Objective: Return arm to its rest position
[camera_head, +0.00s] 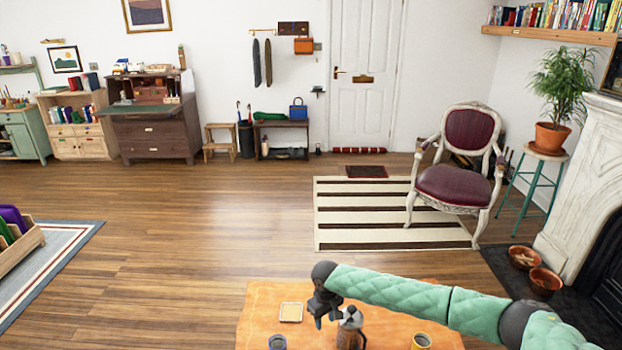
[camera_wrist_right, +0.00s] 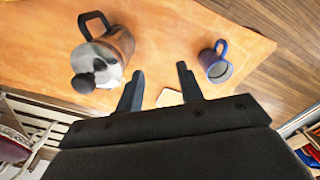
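My right arm reaches in from the right in the head view, across the low orange wooden table (camera_head: 262,322). Its gripper (camera_head: 324,312) is above the table, close to the French press (camera_head: 350,334) in the picture. In the right wrist view the two fingers (camera_wrist_right: 160,80) stand apart with nothing between them. The press (camera_wrist_right: 112,52) is left of the fingers and a blue mug (camera_wrist_right: 216,64) is right of them. A small pale coaster (camera_wrist_right: 169,97) lies on the table beyond the finger gap. My left gripper is not in view.
A red armchair (camera_head: 464,165) is on the striped rug (camera_head: 345,215) behind. A plant stool (camera_head: 533,185) and two terracotta pots (camera_head: 543,281) are at right. The wooden floor at left is open.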

